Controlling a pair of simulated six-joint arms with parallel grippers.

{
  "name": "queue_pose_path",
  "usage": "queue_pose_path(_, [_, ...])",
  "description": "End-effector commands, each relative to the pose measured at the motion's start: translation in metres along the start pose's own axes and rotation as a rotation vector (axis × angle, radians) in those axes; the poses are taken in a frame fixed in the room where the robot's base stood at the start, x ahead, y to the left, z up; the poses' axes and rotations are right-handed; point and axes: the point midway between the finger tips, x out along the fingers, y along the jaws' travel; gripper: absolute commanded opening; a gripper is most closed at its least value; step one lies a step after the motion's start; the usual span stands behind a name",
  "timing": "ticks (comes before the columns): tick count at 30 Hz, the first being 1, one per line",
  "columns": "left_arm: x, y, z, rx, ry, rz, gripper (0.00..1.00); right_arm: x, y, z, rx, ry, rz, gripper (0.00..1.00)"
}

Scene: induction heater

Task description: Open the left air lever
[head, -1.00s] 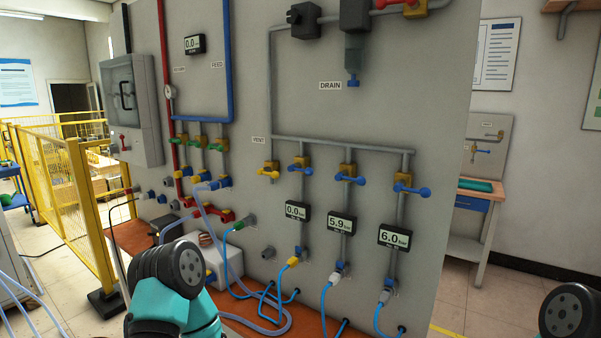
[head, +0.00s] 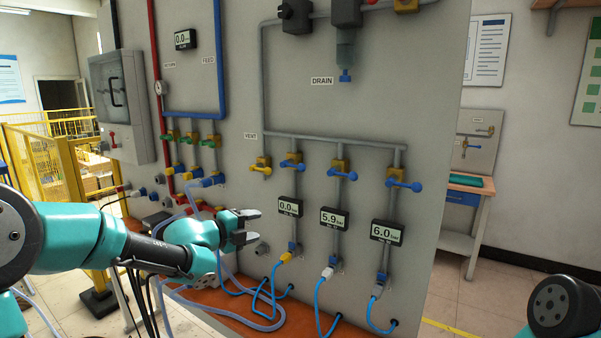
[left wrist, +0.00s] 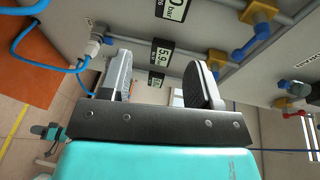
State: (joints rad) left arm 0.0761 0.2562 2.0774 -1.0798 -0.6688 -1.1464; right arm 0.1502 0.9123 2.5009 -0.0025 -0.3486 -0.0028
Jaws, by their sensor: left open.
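Several air levers hang from the grey pipe on the panel. The left blue lever (head: 291,161) sits on a yellow valve above a gauge (head: 290,206) reading 0.0. The middle blue lever (head: 342,174) is above a 5.9 gauge (head: 334,219), and the right blue lever (head: 404,184) is above a 6.0 gauge (head: 387,233). My left gripper (head: 257,225) is open and empty, below and left of the left lever, apart from it. In the left wrist view its fingers (left wrist: 161,82) are spread, with a blue lever (left wrist: 249,43) off to the right. My right gripper is out of the picture.
A yellow vent lever (head: 261,166) is just left of the left blue lever. Blue hoses (head: 318,300) loop below the gauges. Red and blue pipes with small valves (head: 190,138) stand farther left. The panel front between the gripper and the levers is clear.

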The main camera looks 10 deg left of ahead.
Motion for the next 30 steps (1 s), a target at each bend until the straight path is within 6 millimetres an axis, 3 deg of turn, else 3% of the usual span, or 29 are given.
queue_pose_path(1, [-0.011,-0.036,-0.001,0.132,0.01,-0.047,0.57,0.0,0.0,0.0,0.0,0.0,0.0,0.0])
queue_pose_path(3, [-0.025,-0.075,-0.007,0.309,0.027,-0.096,0.57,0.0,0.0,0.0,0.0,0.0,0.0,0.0])
queue_pose_path(6, [-0.04,-0.114,-0.014,0.492,0.039,-0.144,0.57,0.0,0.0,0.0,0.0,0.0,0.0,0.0])
queue_pose_path(9, [-0.049,-0.132,-0.019,0.589,0.044,-0.166,0.57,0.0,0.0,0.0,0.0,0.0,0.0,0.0])
queue_pose_path(22, [-0.048,-0.135,-0.02,0.608,0.046,-0.17,0.57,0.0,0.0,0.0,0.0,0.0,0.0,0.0])
queue_pose_path(30, [-0.022,-0.138,-0.023,0.606,0.048,-0.17,0.57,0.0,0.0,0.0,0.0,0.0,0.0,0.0])
